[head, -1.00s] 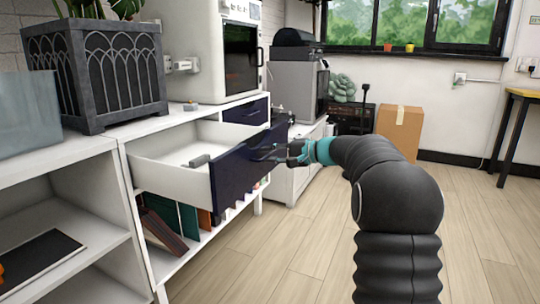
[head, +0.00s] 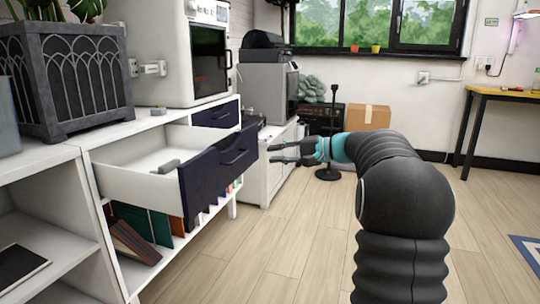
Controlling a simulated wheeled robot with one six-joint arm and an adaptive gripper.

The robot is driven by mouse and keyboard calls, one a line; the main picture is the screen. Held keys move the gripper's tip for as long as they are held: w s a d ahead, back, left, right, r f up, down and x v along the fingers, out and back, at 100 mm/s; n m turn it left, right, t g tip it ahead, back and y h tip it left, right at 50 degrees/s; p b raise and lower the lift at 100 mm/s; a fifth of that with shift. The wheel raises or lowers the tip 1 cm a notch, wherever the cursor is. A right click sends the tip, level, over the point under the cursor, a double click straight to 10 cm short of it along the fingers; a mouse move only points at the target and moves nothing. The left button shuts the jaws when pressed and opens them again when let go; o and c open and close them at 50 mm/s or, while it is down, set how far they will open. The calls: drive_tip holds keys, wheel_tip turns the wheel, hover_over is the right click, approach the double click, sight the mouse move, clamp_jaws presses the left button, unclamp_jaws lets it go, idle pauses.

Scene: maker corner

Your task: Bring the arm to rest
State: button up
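My gripper (head: 272,154) is at the end of my dark arm, in the middle of the head view. Its fingers are apart and it looks empty. It points left toward the dark blue front of an open drawer (head: 217,167), with a gap between the fingertips and the drawer's handle (head: 236,156). The drawer stands pulled out of the white cabinet (head: 163,122), and a small grey object (head: 167,166) lies inside it.
A second drawer (head: 216,115) behind it is closed. A black stand (head: 328,168) with a round base is on the floor behind my gripper, near a cardboard box (head: 368,116). A yellow-edged table (head: 500,94) stands at the right. The wooden floor (head: 290,245) in front is clear.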

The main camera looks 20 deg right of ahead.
idle(0.4)
wheel_tip(320, 180, down, 9)
drive_tip(key=s+d+m+g+h, duration=0.1)
drive_tip(key=s+m+g+h, duration=0.1)
drive_tip(key=h, duration=0.1)
drive_tip(key=s+a+f+n+g+h+p, duration=0.1)
drive_tip(key=s+a+f+g+h, duration=0.15)
drive_tip(key=s+f, duration=0.4)
drive_tip(key=s+a+r+n+g+h+p, duration=0.1)
drive_tip(key=s+a+r+n+h+p, duration=0.15)
drive_tip(key=s, duration=0.95)
drive_tip(key=s+a+r+n+g+h+p, duration=0.1)
drive_tip(key=s+a+n+h+p, duration=0.25)
drive_tip(key=s, duration=0.85)
drive_tip(key=s+a+r+n+t+p, duration=0.2)
drive_tip(key=s+a+r, duration=0.2)
drive_tip(key=s+r, duration=0.1)
drive_tip(key=shift+s+r+n+h, duration=0.2)
drive_tip(key=shift+s+n+h, duration=0.15)
drive_tip(key=shift+s, duration=0.35)
